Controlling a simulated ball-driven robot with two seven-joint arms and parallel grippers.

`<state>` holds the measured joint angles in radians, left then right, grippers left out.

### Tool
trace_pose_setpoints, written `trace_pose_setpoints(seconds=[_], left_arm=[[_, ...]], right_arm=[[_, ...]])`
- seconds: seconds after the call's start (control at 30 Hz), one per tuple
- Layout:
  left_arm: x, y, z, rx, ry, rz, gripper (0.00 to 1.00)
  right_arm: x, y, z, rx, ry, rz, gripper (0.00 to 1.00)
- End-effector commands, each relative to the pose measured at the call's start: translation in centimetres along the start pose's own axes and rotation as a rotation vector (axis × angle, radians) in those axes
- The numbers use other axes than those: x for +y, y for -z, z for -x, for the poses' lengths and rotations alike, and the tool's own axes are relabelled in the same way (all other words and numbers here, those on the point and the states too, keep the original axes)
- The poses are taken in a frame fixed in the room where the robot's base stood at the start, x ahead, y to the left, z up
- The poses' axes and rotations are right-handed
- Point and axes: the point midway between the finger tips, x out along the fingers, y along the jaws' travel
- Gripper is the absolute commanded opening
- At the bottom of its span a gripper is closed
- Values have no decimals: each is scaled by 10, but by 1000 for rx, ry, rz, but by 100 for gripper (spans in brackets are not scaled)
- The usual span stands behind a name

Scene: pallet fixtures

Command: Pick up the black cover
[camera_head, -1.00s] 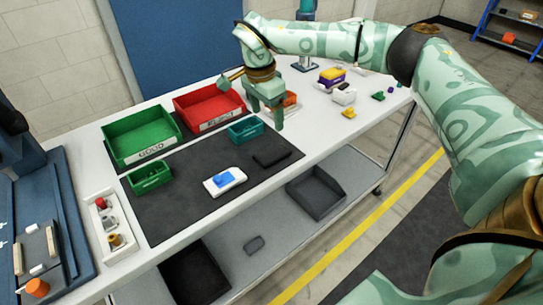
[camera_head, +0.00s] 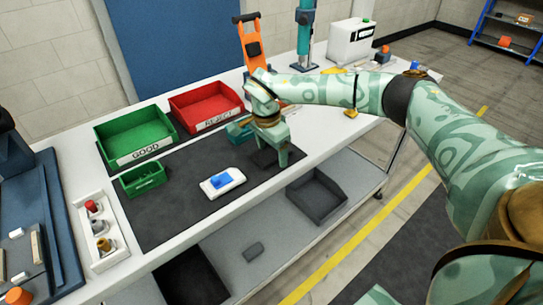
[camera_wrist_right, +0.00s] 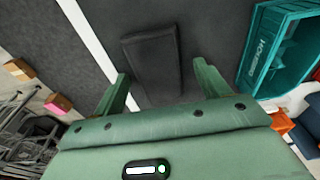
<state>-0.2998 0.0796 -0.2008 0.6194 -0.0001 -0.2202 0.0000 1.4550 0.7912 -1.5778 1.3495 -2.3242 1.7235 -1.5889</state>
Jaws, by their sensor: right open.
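The black cover (camera_wrist_right: 152,62) lies flat on the dark mat, just beyond my right gripper's fingertips (camera_wrist_right: 160,72) in the wrist view. In the head view the cover (camera_head: 262,158) is partly hidden by my right gripper (camera_head: 273,155), which points down at it from above. The right gripper is open with nothing between its fingers. I cannot tell the exact gap between fingertips and cover. My left gripper is not in view.
A teal bin (camera_wrist_right: 283,48) stands close on the right in the wrist view. A white and blue device (camera_head: 222,182) lies on the mat (camera_head: 180,210). A green GOOD bin (camera_head: 140,155), a red REJECT bin (camera_head: 212,125) and a small green bin (camera_head: 143,185) stand behind and left.

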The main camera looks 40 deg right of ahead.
Motion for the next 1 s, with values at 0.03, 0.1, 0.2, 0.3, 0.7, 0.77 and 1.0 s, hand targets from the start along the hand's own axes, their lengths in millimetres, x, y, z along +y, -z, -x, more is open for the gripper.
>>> trace_pose_setpoints(seconds=[0.03, 0.1, 0.2, 0.3, 0.7, 0.77, 1.0], left_arm=[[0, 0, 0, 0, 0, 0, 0], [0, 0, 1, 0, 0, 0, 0], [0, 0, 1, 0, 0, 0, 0], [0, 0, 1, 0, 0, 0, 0], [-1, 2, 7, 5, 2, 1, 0], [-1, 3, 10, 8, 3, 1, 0], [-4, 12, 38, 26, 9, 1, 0]], right_arm=[[0, 0, 1, 0, 0, 0, 75], [0, 0, 1, 0, 0, 0, 61], [0, 0, 1, 0, 0, 0, 33], [0, 0, 1, 0, -1, 0, 26], [0, 2, 15, 0, 1, -1, 26], [0, 3, 25, 0, 2, -1, 26], [37, 6, 85, 0, 7, 2, 26]])
